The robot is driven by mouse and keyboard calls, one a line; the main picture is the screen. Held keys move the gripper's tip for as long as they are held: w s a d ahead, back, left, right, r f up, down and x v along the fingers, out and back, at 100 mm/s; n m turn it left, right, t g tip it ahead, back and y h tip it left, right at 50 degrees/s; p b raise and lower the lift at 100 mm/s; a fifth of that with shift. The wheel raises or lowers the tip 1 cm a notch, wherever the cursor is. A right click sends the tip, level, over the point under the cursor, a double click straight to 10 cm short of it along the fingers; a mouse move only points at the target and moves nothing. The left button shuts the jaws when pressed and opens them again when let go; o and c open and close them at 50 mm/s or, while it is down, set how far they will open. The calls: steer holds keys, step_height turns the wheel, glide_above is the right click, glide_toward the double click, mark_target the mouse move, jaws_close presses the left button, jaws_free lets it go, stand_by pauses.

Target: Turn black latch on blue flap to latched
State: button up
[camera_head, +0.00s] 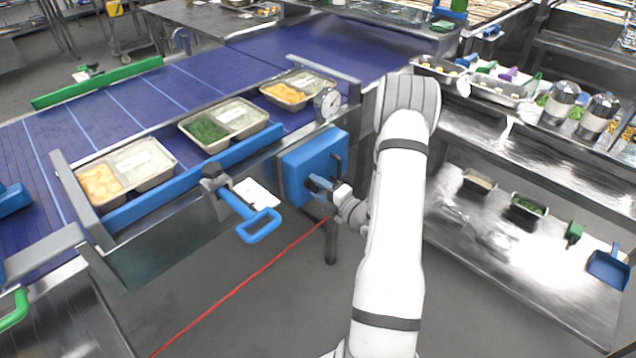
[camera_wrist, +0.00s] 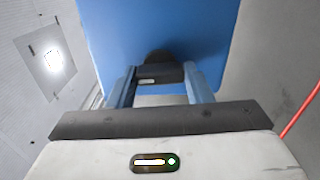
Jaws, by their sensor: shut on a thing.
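The blue flap (camera_head: 303,172) is a thick blue panel on the near side of the conveyor frame, below a round dial. It fills the upper middle of the wrist view (camera_wrist: 110,30). The black latch (camera_wrist: 158,73) lies crosswise in the wrist view, against the flap's face, with a rounded dark pivot behind it. My gripper (camera_head: 319,187) is at the flap's right part in the head view. In the wrist view its two blue fingers stand either side of the latch and are shut on it. The latch's far side is hidden.
A blue handle (camera_head: 258,226) on a dark clamp juts out left of the flap. Filled food trays (camera_head: 207,132) stand on the blue conveyor (camera_head: 100,115) behind. A steel shelf unit (camera_head: 480,230) stands right of my arm. A red line (camera_head: 240,287) crosses the floor.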

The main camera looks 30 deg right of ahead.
steer(key=shift+m+p, duration=0.3)
steer(key=shift+m, duration=0.1)
steer(key=o, duration=1)
steer(key=v, duration=0.7)
steer(key=shift+s+d, duration=0.15)
steer(key=shift+s, duration=0.2)
